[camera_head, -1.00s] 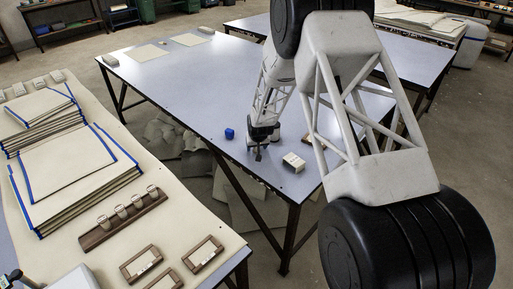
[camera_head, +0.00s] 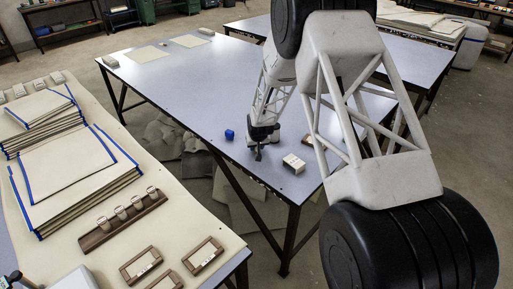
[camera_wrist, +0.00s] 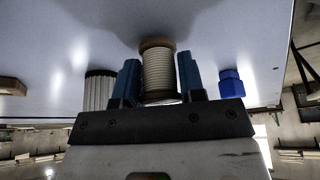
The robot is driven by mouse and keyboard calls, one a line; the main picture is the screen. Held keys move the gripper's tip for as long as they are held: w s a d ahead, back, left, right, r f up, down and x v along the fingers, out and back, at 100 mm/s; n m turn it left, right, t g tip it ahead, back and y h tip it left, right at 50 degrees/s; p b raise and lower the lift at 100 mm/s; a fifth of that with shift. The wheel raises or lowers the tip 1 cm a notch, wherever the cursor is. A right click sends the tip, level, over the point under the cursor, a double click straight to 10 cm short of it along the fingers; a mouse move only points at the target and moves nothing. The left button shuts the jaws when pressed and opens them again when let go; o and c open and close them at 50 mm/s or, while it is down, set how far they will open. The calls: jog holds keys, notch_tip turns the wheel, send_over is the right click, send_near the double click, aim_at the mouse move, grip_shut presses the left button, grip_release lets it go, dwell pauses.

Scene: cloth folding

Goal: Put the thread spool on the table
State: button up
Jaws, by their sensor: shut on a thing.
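The thread spool (camera_wrist: 158,72) has pale wound thread and a brown end. It sits between the two blue fingers of my gripper (camera_wrist: 158,83) in the wrist view. My gripper is shut on it. In the head view my gripper (camera_head: 258,152) is low over the near part of the grey-blue table (camera_head: 190,85). The spool cannot be made out clearly there. The table surface (camera_wrist: 210,25) lies close past the spool in the wrist view. I cannot tell whether the spool touches it.
A brown block (camera_head: 306,139) lies farther right. The table's far half is mostly clear, with pale sheets (camera_head: 147,53).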

jog(key=shift+r, duration=0.5)
notch_tip(320, 180, up, 2)
jog(key=s+d, duration=0.1)
jog(key=s, duration=0.4)
jog(key=s+d, duration=0.1)
jog(key=s, duration=0.4)
jog(key=s+r, duration=0.1)
jog(key=s, duration=0.4)
jog(key=shift+s+d+r, duration=0.1)
jog(key=shift+s+d, duration=0.3)
jog(key=shift+a, duration=0.1)
